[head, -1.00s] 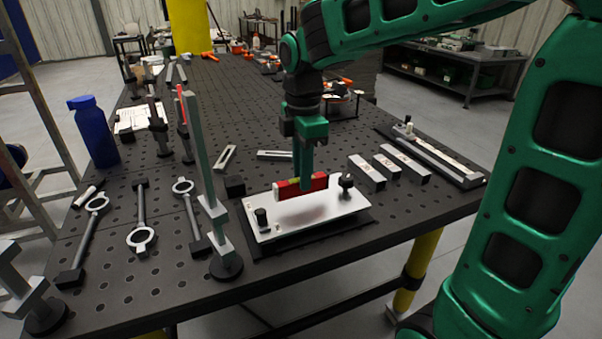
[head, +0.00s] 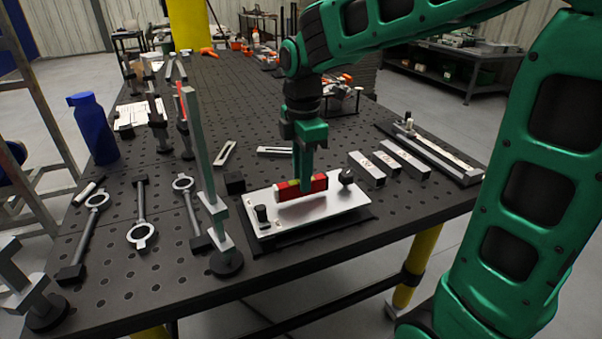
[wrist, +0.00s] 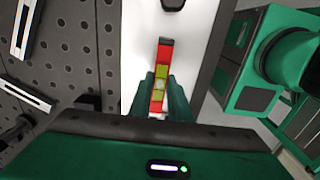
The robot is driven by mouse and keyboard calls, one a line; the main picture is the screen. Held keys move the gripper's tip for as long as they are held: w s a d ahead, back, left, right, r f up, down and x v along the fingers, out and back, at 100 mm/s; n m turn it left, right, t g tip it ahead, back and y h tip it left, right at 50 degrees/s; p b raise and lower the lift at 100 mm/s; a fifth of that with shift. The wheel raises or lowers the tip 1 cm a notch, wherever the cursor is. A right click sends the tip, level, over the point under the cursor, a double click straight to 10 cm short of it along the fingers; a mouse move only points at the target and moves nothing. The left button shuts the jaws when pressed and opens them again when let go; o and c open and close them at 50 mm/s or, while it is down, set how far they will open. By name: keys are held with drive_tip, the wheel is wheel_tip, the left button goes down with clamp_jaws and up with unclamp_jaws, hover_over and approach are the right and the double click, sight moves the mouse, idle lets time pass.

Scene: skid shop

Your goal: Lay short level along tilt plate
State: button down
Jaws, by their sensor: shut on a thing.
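The short level (head: 287,192) is a small red bar with yellow-green vial windows. It lies lengthwise along the white tilt plate (head: 325,207), at or just above its surface; I cannot tell whether it touches. The plate has a black knob (head: 262,215) at its near left corner and another (head: 346,176) at the far right. My gripper (head: 306,188) points down over the plate, shut on the level's middle. In the wrist view the level (wrist: 162,52) stands out between my green fingers (wrist: 160,95), over the pale plate (wrist: 192,40). The fingers hide part of its side.
A tall post stand (head: 226,262) stands close left of the plate. Metal blocks (head: 367,170) lie right of it, and a long rail (head: 440,160) beyond them. Ring-ended tools (head: 141,236) and a blue bottle (head: 94,130) are at the left. A black cube (head: 234,183) sits behind the plate.

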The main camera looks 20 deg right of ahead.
drive_tip(key=shift+f, duration=0.6)
drive_tip(key=c, duration=1.6)
unclamp_jaws()
drive_tip(key=shift+o, duration=1.3)
drive_tip(key=shift+r, duration=0.1)
drive_tip(key=shift+r, duration=3.45)
